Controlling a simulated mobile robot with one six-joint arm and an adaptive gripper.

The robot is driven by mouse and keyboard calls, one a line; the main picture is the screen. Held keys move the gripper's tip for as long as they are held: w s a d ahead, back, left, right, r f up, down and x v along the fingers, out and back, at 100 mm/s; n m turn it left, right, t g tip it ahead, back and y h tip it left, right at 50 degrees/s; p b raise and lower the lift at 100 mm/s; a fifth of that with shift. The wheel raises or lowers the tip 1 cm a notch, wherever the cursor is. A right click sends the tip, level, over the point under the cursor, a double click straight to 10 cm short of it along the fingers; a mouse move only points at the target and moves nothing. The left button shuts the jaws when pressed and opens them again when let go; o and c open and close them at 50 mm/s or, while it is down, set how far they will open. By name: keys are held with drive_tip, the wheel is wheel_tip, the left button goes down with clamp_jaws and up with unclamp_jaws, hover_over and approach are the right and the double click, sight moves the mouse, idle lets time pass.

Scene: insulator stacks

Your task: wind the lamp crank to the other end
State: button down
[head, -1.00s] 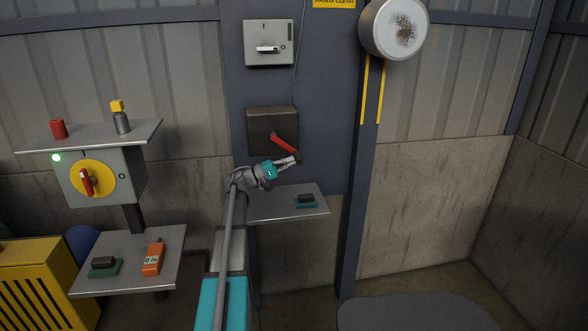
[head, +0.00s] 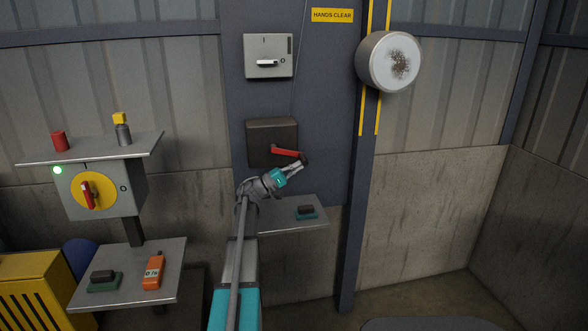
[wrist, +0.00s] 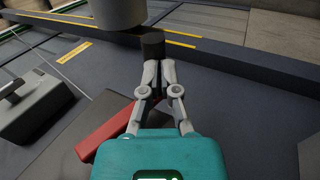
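The lamp crank is a red arm (head: 286,153) on a dark box (head: 260,136) fixed to the blue-grey panel. It points right and slightly down, with a dark knob (head: 304,159) at its end. In the wrist view the red arm (wrist: 107,128) runs behind my fingers and the knob (wrist: 152,42) shows at their tips. My gripper (head: 298,167) is shut on the knob; the fingers (wrist: 160,68) partly hide it. The round grey lamp (head: 388,62), with a speckled face, hangs on the post at the upper right.
A grey switch box (head: 268,55) is above the crank box. A small shelf (head: 275,215) below my gripper holds a dark block on a teal base (head: 306,211). A yellow-dial switch (head: 95,190) and two shelves stand at left. Open floor lies at lower right.

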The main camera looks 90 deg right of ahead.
drive_tip(key=shift+s+r, duration=0.1)
drive_tip(key=shift+s, duration=0.05)
idle(0.4)
drive_tip(key=w+a+f+b, duration=0.2)
drive_tip(key=w+f+b, duration=0.7)
drive_tip(key=w, duration=0.1)
drive_tip(key=shift+a+f+b, duration=0.2)
drive_tip(key=shift+f+b, duration=0.1)
idle(0.4)
drive_tip(key=shift+w, duration=0.1)
idle(0.4)
